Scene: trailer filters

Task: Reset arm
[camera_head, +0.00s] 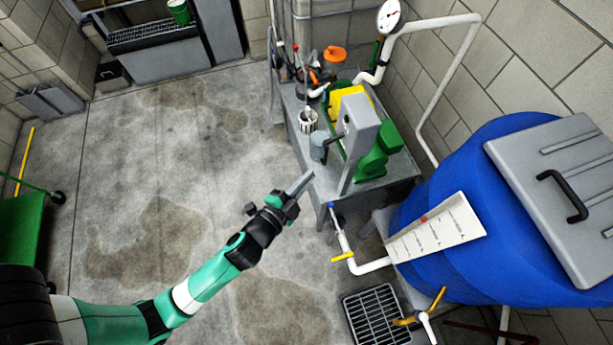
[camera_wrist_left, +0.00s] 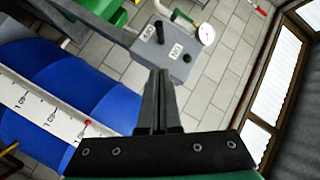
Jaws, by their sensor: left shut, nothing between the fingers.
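My left arm comes in from the lower left in the head view, and my left gripper (camera_head: 299,186) is shut and empty. It hangs over the concrete floor, just left of the grey bench's front corner and touching nothing that I can see. In the left wrist view the closed fingers (camera_wrist_left: 161,100) point toward a grey control box (camera_wrist_left: 178,55) with a black knob and labels marked ON and OFF. The same grey control box (camera_head: 357,130) stands on the bench in the head view. My right gripper is not in view.
A blue tank (camera_head: 440,215) with a grey lid (camera_head: 560,190) and a white scale fills the right. White pipes with a yellow-handled valve (camera_head: 342,257) run in front of it. A floor drain (camera_head: 376,315) lies below. A green cart (camera_head: 22,235) is at far left. The middle floor is clear.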

